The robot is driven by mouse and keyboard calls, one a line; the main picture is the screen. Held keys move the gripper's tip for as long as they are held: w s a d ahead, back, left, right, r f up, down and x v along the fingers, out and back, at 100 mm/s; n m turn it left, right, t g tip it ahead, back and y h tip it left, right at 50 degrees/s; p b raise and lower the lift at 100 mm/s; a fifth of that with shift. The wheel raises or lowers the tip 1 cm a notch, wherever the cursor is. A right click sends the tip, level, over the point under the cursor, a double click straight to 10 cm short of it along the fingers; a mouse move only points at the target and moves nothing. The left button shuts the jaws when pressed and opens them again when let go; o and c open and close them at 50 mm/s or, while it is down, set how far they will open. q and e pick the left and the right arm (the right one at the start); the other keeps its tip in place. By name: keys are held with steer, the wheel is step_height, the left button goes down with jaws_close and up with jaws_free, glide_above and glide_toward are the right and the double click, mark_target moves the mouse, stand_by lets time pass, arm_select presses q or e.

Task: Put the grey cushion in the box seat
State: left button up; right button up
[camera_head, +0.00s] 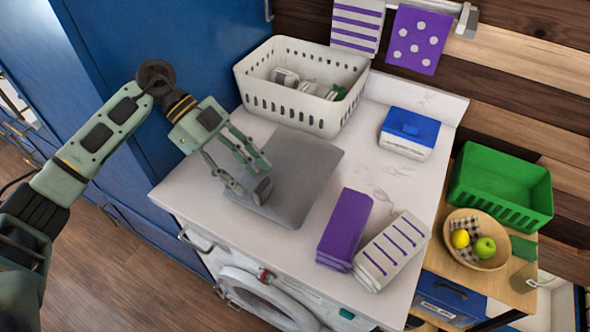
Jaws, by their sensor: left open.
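A flat grey square, which looks like the grey cushion (305,172), lies on the white counter above the washing machine. My left gripper (264,174) comes in from the left and is open, with its fingers over the cushion's left part. I cannot tell whether the fingertips touch it. They hide a little of its left side. My right gripper is not in view. I cannot make out a box seat in this view.
A white basket (335,116) with items stands behind the cushion. Folded purple (343,228) and striped cloths (392,250) lie at front right. A blue-and-white box (409,130) is at back right. A green crate (500,187) and fruit bowl (493,261) stand on a wooden unit.

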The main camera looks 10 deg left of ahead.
mark_target(285, 193)
arm_select(q)
steer(key=x, duration=0.2)
steer(key=p+x, duration=0.1)
steer(key=shift+w+d+f, duration=0.1)
steer(key=shift+d+f, duration=0.1)
steer(key=shift+f, duration=0.2)
steer(key=shift+d+f, duration=0.2)
steer(key=shift+f, duration=0.1)
steer(key=c, duration=1)
steer(key=shift+c, duration=0.5)
jaws_close()
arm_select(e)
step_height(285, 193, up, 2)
arm_select(q)
steer(key=shift+r, duration=0.2)
